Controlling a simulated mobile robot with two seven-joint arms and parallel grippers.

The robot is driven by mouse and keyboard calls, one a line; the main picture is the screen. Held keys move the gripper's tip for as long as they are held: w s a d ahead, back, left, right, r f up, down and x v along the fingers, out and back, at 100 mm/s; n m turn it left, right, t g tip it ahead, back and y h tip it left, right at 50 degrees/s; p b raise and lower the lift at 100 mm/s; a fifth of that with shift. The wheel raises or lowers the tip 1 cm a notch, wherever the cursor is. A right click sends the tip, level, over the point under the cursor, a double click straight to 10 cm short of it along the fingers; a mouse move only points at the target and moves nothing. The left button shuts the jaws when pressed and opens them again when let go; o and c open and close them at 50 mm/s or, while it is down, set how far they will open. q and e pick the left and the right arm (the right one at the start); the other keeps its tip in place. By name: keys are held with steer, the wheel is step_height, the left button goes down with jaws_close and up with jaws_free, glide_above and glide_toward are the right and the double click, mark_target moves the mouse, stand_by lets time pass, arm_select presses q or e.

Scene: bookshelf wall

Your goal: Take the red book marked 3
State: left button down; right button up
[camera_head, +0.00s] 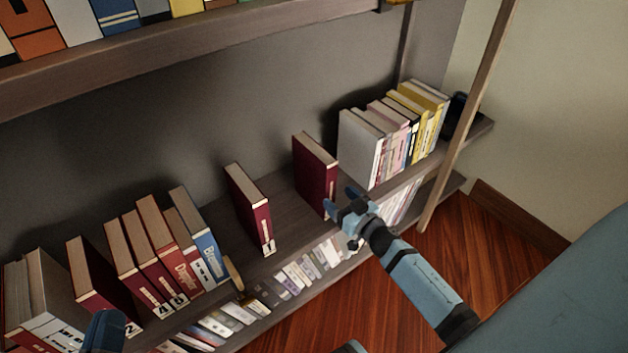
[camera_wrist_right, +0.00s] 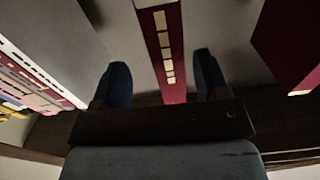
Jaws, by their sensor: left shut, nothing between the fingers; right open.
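A dark red book (camera_head: 313,172) stands upright on the shelf, left of the white book. Its number is hidden behind my right gripper (camera_head: 343,199), so I cannot read a 3. In the right wrist view, a red spine with pale squares (camera_wrist_right: 165,45) lies between the two blue fingers of my right gripper (camera_wrist_right: 163,78). The fingers are open and apart on either side of the spine. Another red book, marked 1 (camera_head: 247,205), stands to its left. My left gripper (camera_head: 104,329) is shut and empty at the lower left, before the left books.
A white book (camera_head: 357,150) and several others stand at the right. A wooden post (camera_head: 468,120) rises at the shelf's right end. An upper shelf (camera_head: 190,45) overhangs.

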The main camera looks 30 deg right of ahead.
mark_target(331, 193)
steer(key=shift+w, duration=0.8)
steer(key=w+b, duration=0.1)
steer(key=w, duration=0.1)
steer(key=w+a, duration=0.1)
steer(key=w, duration=0.1)
steer(key=shift+a+r+b, duration=0.1)
steer(key=shift+r+b, duration=0.05)
steer(key=shift+b, duration=0.25)
steer(key=shift+w, duration=0.6)
jaws_close()
arm_select(q)
step_height(331, 193, down, 3)
steer(key=shift+w+d+f+g, duration=0.1)
steer(key=shift+d+g, duration=0.05)
steer(key=shift+g, duration=0.35)
arm_select(e)
steer(key=shift+r, duration=0.15)
